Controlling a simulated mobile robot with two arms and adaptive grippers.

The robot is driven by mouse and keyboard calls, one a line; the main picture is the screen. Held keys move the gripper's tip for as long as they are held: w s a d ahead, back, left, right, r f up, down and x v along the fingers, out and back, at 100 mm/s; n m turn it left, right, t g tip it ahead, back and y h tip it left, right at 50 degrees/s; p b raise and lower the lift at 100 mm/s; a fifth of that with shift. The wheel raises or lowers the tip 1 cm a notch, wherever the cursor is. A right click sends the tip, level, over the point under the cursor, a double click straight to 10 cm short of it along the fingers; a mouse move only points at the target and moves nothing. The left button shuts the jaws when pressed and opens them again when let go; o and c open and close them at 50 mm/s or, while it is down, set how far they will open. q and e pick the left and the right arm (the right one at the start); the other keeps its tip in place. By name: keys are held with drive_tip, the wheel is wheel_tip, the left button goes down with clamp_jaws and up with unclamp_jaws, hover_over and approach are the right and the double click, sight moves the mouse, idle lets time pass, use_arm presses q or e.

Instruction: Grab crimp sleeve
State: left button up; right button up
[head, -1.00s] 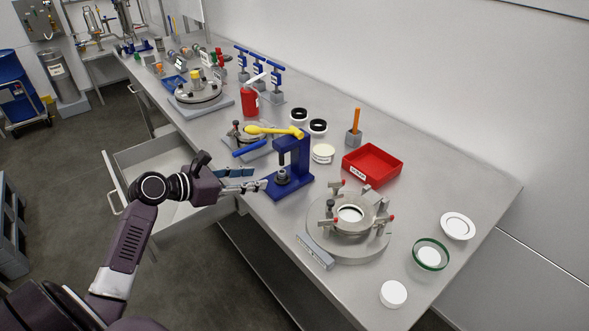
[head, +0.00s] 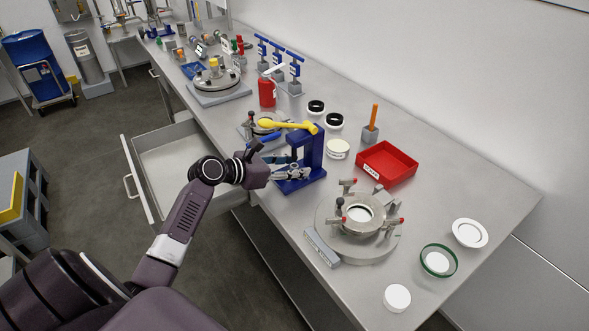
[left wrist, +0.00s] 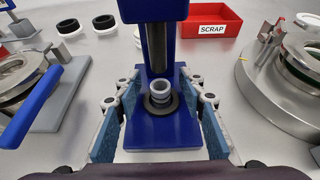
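The crimp sleeve (left wrist: 158,92) is a small grey ringed cylinder. It stands upright on the dark round seat of the blue press (left wrist: 152,132), under the ram. The blue press (head: 317,155) with its yellow handle (head: 288,125) also shows in the head view, where the sleeve is hard to make out behind my fingers. My left gripper (head: 290,167) is at the front of the press. In the left wrist view its open fingers (left wrist: 158,105) with blue pads lie on both sides of the sleeve, with a gap on each side. My right gripper is out of view.
A red scrap tray (head: 388,164) stands right of the press. A round metal flange fixture (head: 350,240) with clamps sits in front of it. A blue-handled tool (left wrist: 30,110) is left of the press. An open drawer (head: 170,165) juts out below the bench.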

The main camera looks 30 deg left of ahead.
use_arm(q)
clamp_jaws()
drive_tip(key=shift+r, duration=0.15)
